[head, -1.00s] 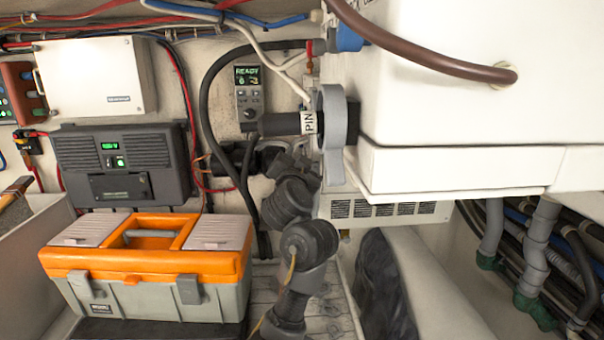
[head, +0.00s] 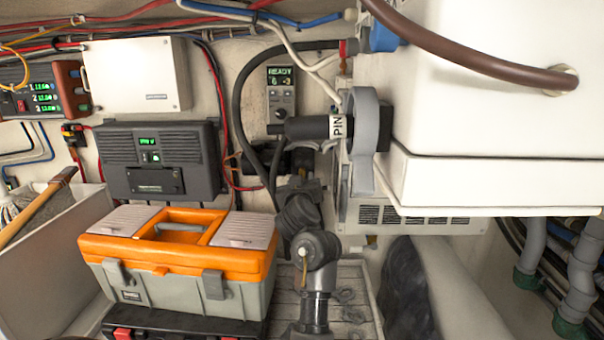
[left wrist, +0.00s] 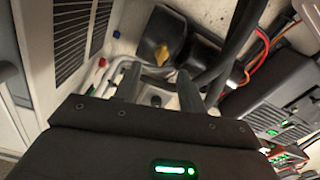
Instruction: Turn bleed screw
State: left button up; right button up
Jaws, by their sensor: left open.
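I cannot single out the bleed screw with certainty. In the left wrist view a small yellow piece (left wrist: 162,53) sits on a dark housing (left wrist: 160,28), just beyond the fingertips. My left gripper (left wrist: 158,70) is open, its two dark fingers apart with nothing held between them. A pale surface with a small dark round part shows between the fingers. In the head view my left arm rises from the bottom centre to the wall below the grey clamp ring (head: 362,130). The gripper's own tips are hard to make out there. My right gripper is not in view.
A white tank (head: 480,110) overhangs on the right. A vented box (head: 410,217) is below it. An orange-lidded toolbox (head: 180,250) stands left of my arm. A control panel (head: 281,95) and black hoses are close to the gripper. A red fitting (left wrist: 102,62) shows beside the left finger.

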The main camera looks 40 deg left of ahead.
aim_at(302, 172)
pick_arm(q)
jog(key=p+x, duration=0.1)
jog(key=x, duration=0.3)
jog(key=shift+a+r, duration=0.1)
jog(key=shift+a, duration=0.05)
jog(key=shift+w+a, duration=0.25)
jog(key=shift+w, duration=0.15)
